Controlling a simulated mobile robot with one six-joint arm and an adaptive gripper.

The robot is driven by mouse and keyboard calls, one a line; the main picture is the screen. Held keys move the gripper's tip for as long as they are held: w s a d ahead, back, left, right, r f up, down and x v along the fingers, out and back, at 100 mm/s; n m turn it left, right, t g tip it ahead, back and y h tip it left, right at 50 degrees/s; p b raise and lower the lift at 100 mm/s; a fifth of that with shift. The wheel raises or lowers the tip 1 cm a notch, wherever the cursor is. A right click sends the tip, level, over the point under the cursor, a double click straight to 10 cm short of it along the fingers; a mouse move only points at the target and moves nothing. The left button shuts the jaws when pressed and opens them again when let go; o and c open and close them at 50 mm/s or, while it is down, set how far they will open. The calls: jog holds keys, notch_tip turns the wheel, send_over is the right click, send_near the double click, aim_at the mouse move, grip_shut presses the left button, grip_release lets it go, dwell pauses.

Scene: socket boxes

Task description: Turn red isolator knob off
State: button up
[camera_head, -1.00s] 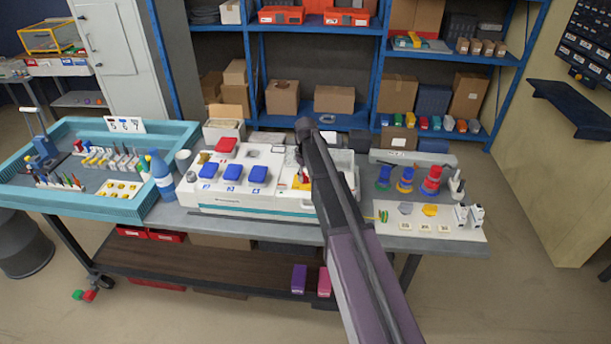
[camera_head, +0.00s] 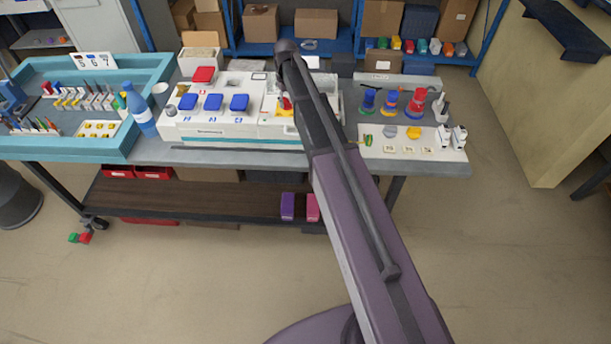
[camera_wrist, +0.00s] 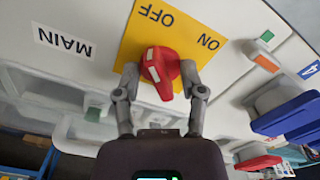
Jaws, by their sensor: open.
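The red isolator knob (camera_wrist: 163,78) sits on a yellow plate (camera_wrist: 178,35) marked OFF and ON. These labels appear upside down in the wrist view. The knob has white marks on its handle; I cannot tell for certain which label it points to. My gripper (camera_wrist: 160,72) is open, with one finger on each side of the knob; whether the fingers touch it is unclear. In the head view, the knob (camera_head: 285,102) shows only as a small red patch beside my arm, which hides much of that area. My gripper is not clear there.
A MAIN label (camera_wrist: 63,41) is on the white panel beside the plate. The white socket box (camera_head: 215,128) has blue covers (camera_head: 213,102) and a red cover (camera_head: 203,74). A blue bottle (camera_head: 140,112) stands left of it.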

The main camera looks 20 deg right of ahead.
aim_at(286, 100)
jog(key=m, duration=0.4)
jog(key=shift+a, duration=0.15)
jog(key=m, duration=0.3)
jog(key=shift+m, duration=0.4)
jog(key=m, duration=0.7)
jog(key=shift+w+a, duration=0.15)
jog(key=shift+a, duration=0.05)
notch_tip(286, 100, up, 14)
jog(key=p, duration=1.4)
jog(key=s+f+n+b, duration=0.6)
jog(key=s+f+b, duration=0.3)
jog(key=s, duration=0.6)
jog(key=s+a+f+n+b, duration=0.1)
jog(key=s+f+n+b, duration=0.5)
jog(key=s, duration=0.9)
jog(key=shift+f+n+b, duration=0.3)
jog(key=shift+f+b, duration=1.15)
jog(key=shift+s+a, duration=0.1)
jog(key=shift+s, duration=0.2)
